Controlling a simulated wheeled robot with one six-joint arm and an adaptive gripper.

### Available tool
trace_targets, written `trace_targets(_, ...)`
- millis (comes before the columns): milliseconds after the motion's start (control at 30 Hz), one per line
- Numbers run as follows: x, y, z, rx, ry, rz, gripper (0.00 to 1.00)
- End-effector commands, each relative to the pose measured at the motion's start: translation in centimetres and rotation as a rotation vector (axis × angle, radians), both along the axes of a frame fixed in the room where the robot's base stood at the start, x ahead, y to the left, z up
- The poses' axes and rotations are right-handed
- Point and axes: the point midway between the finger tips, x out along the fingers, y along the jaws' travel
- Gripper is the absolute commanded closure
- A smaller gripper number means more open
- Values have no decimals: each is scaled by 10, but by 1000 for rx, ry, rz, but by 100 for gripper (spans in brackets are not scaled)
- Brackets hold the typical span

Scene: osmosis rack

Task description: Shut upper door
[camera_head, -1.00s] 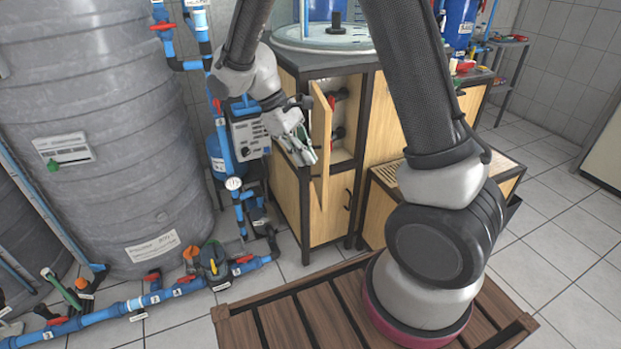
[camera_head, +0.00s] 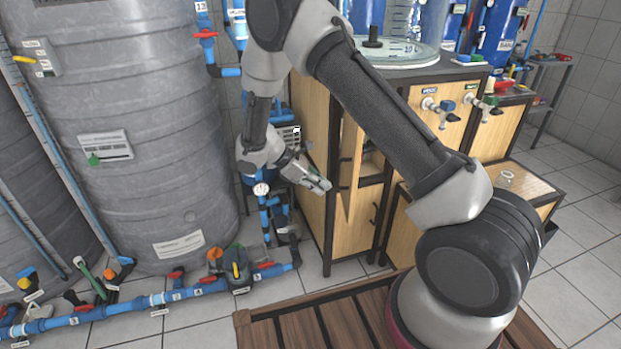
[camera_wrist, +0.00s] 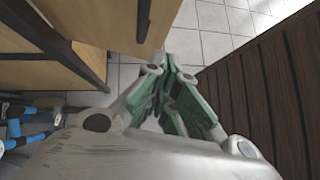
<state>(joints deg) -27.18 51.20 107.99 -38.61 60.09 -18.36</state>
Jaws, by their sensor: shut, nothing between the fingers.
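The wooden upper door (camera_head: 351,168) of the cabinet stands open in the head view, swung outward and seen nearly edge-on. A dark handle shows on it. Part of the opening (camera_head: 373,160) shows to its right, the rest hidden behind my arm. My gripper (camera_head: 322,186) is shut and empty, just left of the door near its lower part. In the wrist view, my gripper (camera_wrist: 183,98) has its green-padded fingers together, and a wooden panel with a dark handle, likely the door (camera_wrist: 120,22), is just beyond them. I cannot tell whether they touch.
The closed lower door (camera_head: 367,212) is below the opening. A large grey tank (camera_head: 150,130) and blue pipes (camera_head: 170,297) with valves stand to the left. A slatted wooden platform (camera_head: 290,330) lies in front. Tiled floor (camera_head: 575,225) is clear at the right.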

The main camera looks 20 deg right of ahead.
Motion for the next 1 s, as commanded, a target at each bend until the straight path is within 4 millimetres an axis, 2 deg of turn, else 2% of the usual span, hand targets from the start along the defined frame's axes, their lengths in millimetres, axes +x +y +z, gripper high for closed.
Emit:
trace_targets(133, -6, -22, -20, -1, 2, -3, 100)
trace_targets(300, -11, -46, -18, 1, -1, -4, 100)
trace_targets(400, -12, -53, -18, 0, -1, -1, 100)
trace_targets(1000, -14, -58, -18, 1, -1, 18, 100)
